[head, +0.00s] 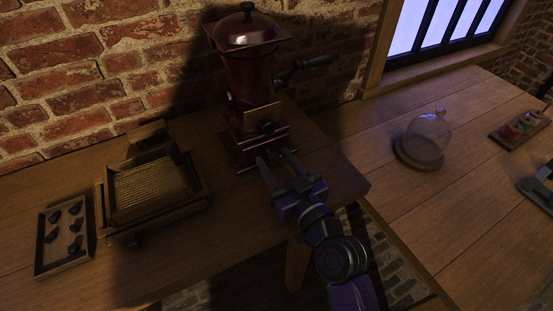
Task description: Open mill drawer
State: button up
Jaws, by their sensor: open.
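A dark red mill (248,75) with a domed lid and a side crank (305,66) stands upright against the brick wall, at the top middle of the head view. A brass plate (262,114) is on its front, with a dark round knob (268,128) just below. The mill's lower front is in shadow, and I cannot make out the drawer's edges. My gripper (273,165) is open and empty, just in front of the mill's base and a little below the knob. I cannot tell whether a fingertip touches the base.
A wooden box with a ribbed panel (150,187) stands left of the mill. A small tray (64,240) with several dark pieces lies at far left. On the right table, a glass dome (428,135) sits on a wooden base, with a rack (520,129) beyond. A gap separates the tables.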

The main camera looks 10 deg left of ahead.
grip_shut()
dwell(1.4)
